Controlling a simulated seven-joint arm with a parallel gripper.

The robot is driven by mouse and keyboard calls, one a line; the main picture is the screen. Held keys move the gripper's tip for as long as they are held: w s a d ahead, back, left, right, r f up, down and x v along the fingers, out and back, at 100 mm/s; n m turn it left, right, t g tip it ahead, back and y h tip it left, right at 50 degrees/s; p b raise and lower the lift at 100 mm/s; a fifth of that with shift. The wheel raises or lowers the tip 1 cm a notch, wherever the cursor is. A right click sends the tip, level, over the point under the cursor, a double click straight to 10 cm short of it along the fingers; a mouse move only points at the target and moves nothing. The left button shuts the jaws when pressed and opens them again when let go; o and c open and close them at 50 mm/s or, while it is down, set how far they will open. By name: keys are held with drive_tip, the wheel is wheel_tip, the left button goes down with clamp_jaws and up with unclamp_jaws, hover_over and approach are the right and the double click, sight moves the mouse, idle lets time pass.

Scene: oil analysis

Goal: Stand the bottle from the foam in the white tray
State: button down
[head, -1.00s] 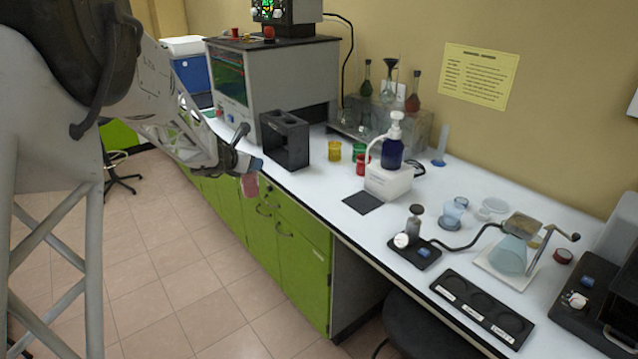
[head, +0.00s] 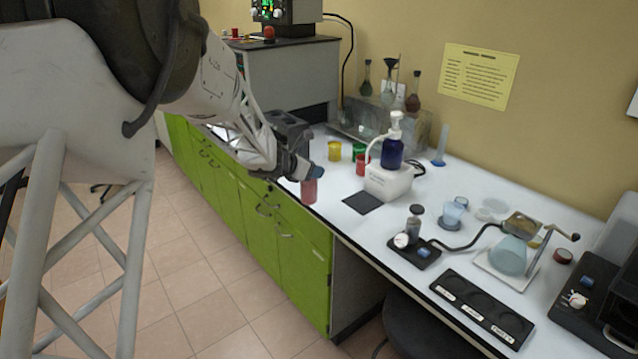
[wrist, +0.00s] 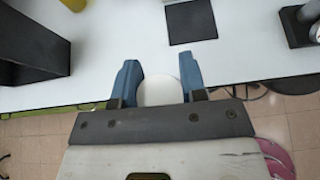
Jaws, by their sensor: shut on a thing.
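My gripper (head: 308,172) is shut on a small reddish bottle (head: 309,192), which hangs roughly upright below the fingers near the bench's front edge. In the wrist view, a round white cap (wrist: 160,91) sits between the blue fingers of my gripper (wrist: 160,82); the bottle's body is hidden there. A flat white tray-like base (head: 490,263) lies at the right under a pale blue glass vessel; I cannot tell if this is the task's tray. No foam can be clearly identified.
A dark box-shaped stand (head: 290,128) is close behind my gripper. A black three-well holder (head: 482,307) lies near the front edge. White bench shows between the mat and held bottle.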

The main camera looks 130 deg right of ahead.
drive_tip(key=s+d+f, duration=0.1)
drive_tip(key=s+d, duration=0.9)
drive_tip(key=s, duration=0.1)
drive_tip(key=shift+s+f, duration=0.15)
drive_tip(key=shift+f, duration=0.05)
idle(0.5)
drive_tip(key=shift+d, duration=0.1)
drive_tip(key=shift+s+d+f, duration=0.1)
drive_tip(key=shift+s+f, duration=0.05)
drive_tip(key=shift+f, duration=0.75)
drive_tip(key=shift+s+d+f, duration=0.1)
drive_tip(key=shift+s+f, duration=0.05)
drive_tip(key=shift+f, duration=0.75)
drive_tip(key=shift+f, duration=0.1)
drive_tip(key=c, duration=0.7)
unclamp_jaws()
